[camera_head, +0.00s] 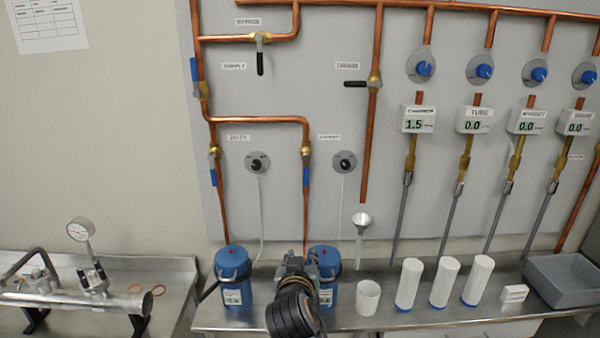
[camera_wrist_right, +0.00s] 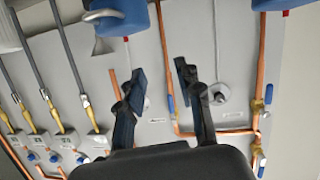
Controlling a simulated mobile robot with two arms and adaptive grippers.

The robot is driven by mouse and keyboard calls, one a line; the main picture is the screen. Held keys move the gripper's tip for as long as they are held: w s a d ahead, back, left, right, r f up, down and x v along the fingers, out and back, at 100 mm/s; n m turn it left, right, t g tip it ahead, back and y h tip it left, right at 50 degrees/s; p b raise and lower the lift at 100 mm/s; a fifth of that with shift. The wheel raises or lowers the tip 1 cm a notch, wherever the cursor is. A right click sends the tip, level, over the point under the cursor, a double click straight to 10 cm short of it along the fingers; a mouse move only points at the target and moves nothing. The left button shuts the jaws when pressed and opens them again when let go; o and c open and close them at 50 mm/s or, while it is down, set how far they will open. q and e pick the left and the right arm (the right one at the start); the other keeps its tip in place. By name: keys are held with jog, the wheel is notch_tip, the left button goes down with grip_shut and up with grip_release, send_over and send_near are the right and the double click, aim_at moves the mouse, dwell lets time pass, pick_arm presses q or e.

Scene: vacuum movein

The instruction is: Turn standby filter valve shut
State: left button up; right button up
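The standby filter valve (camera_head: 306,152) is a brass valve on the right-hand copper drop pipe, beside a small label. Its blue handle (camera_head: 306,177) hangs straight down, in line with the pipe. In the right wrist view, which is upside down, the blue handle (camera_wrist_right: 171,103) shows between and beyond the fingers. My right gripper (camera_head: 298,258) is low in front of the right blue filter canister (camera_head: 327,262), below the valve and partly hiding the canister. In the wrist view my right gripper (camera_wrist_right: 162,75) has its fingers apart with nothing between them. My left gripper is out of view.
The duty-side valve (camera_head: 214,153) and left blue canister (camera_head: 234,265) stand to the left. A black-handled valve (camera_head: 374,82) and funnel (camera_head: 362,220) are to the right. White cylinders (camera_head: 409,284) stand on the steel bench (camera_head: 395,318). Space before the panel's middle is open.

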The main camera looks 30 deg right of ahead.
aim_at(306, 174)
jog(key=w+d+r+m+t+h, duration=0.1)
jog(key=w+r+h, duration=0.1)
jog(key=r, duration=0.4)
jog(key=w+d+r+m+t+h, duration=0.1)
jog(key=w+r+m, duration=0.15)
jog(key=r, duration=0.45)
jog(key=shift+n, duration=0.35)
jog(key=p+x, duration=0.2)
jog(key=x, duration=0.4)
jog(key=p+x, duration=0.2)
jog(key=x, duration=0.4)
jog(key=shift+f+p, duration=0.2)
jog(key=shift+p, duration=0.1)
jog(key=shift+x, duration=0.75)
jog(key=shift+f, duration=0.15)
jog(key=shift+c, duration=0.2)
grip_shut()
